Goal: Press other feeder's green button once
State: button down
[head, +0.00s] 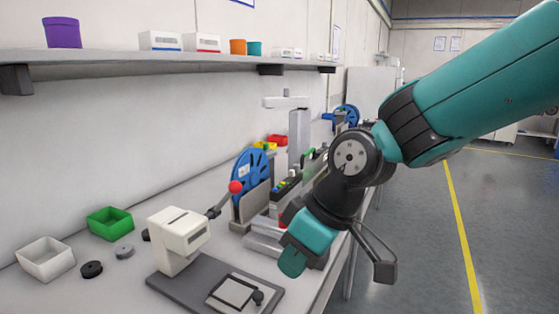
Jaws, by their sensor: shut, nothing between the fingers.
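The nearer feeder has a blue reel (250,172) and a dark control box (287,187) with small coloured buttons on top; the green one is too small to pick out surely. A second, farther feeder has a blue reel (348,114); its lower part and any buttons are mostly hidden behind my arm. My gripper (292,263), teal and pointing down and left, is shut and empty. It appears in front of the near feeder's lower right side and the bench edge. I cannot tell its distance from either feeder.
A cream device (179,238) with a red-knobbed lever (235,187) stands on a dark base in front. A green bin (110,222) and a white bin (46,260) sit at left. A shelf (120,59) runs above. The floor at right (420,240) is clear.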

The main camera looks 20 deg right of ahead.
jog(key=w+r+n+t+p, duration=0.1)
jog(key=w+r+p, duration=0.3)
jog(key=w+p, duration=0.25)
jog(key=w+r+n+t+p, duration=0.1)
jog(key=w+r+t+p, duration=0.1)
jog(key=w+r+p, duration=0.45)
jog(key=n+t+h+p, duration=0.1)
jog(key=n+t+p, duration=0.25)
jog(key=p, duration=0.95)
send_over(278, 186)
jog(key=shift+r, duration=0.45)
jog(key=shift+s+f, duration=0.1)
jog(key=shift+f, duration=0.05)
notch_tip(278, 186, down, 7)
jog(key=b, duration=0.3)
jog(key=shift+f+b, duration=0.1)
jog(key=shift+b, duration=0.3)
jog(key=shift+f+b, duration=0.6)
jog(key=shift+f, duration=0.05)
jog(key=shift+f, duration=0.15)
jog(key=shift+f+b, duration=0.3)
jog(key=shift+b, duration=0.35)
